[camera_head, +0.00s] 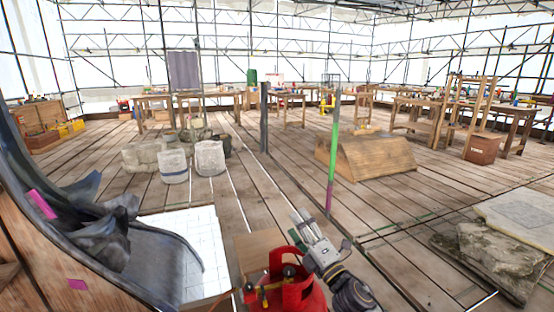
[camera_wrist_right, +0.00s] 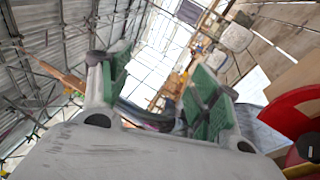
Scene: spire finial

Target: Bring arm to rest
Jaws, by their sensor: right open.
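My right gripper (camera_head: 305,228) is in the lower middle of the head view, beside and above a red gas cylinder (camera_head: 298,292). In the right wrist view its two green-padded fingers (camera_wrist_right: 157,95) stand apart with nothing between them. Part of the red cylinder (camera_wrist_right: 300,112) shows at the right edge of that view. Whether the arm touches the cylinder I cannot tell. My left gripper does not show in the head view.
A dark curved sheet-metal piece on a wooden structure (camera_head: 30,235) fills the left. White sacks (camera_head: 210,158), a wooden ramp-like block (camera_head: 370,155), a green and purple pole (camera_head: 333,150) and stone slabs (camera_head: 490,250) stand around. Planks at the middle are clear.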

